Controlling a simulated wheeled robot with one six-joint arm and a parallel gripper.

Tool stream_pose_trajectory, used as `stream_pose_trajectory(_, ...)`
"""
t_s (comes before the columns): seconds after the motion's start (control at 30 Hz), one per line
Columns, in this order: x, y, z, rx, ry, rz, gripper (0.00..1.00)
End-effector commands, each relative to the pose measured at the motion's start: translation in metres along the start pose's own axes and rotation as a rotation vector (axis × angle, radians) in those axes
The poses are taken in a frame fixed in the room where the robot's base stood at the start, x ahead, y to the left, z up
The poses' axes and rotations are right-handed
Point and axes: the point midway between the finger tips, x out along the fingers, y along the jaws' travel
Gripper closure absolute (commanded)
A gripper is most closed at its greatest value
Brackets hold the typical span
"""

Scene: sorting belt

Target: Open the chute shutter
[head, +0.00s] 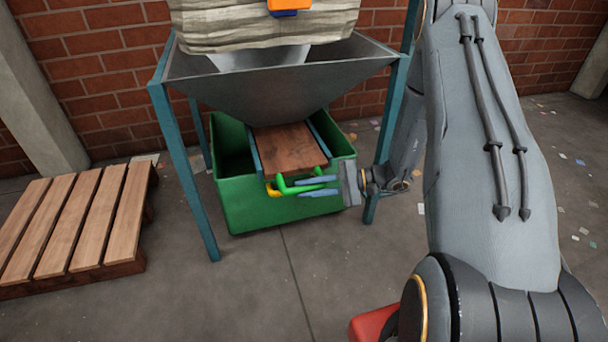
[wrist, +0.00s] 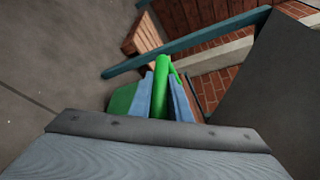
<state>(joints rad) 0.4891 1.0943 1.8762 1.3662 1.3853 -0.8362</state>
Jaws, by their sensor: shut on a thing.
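The chute shutter is a brown wooden plate (head: 290,148) lying between two blue side rails below the grey metal hopper (head: 285,85). It sticks out towards me, over the green bin (head: 290,213). A bright green handle (head: 286,188) is at its front edge, and it also shows in the wrist view (wrist: 162,75). My gripper (head: 317,187) reaches in from the right. Its two blue fingers (wrist: 161,100) are shut on the green handle, one on each side. Part of the handle is hidden between the fingers. A small yellow part (head: 272,190) shows beside the handle.
Blue legs (head: 185,170) carry the hopper, with one close behind my wrist. A pale bale-like block (head: 265,22) is above the hopper. A wooden pallet (head: 80,222) lies at left. A red object (head: 372,324) is at the bottom. The floor in front is clear.

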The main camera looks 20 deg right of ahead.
Motion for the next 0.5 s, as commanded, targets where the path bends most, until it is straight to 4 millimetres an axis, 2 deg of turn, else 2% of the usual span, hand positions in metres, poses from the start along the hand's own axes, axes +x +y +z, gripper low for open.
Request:
stream_pose_trajectory(0.03,-0.005,0.005,0.013,0.008,0.0,0.0,1.0)
stream_pose_trajectory(0.2,-0.016,0.026,0.042,0.007,-0.001,0.0,1.0)
stream_pose_trajectory(0.5,-0.029,0.052,0.074,0.004,0.0,0.001,1.0)
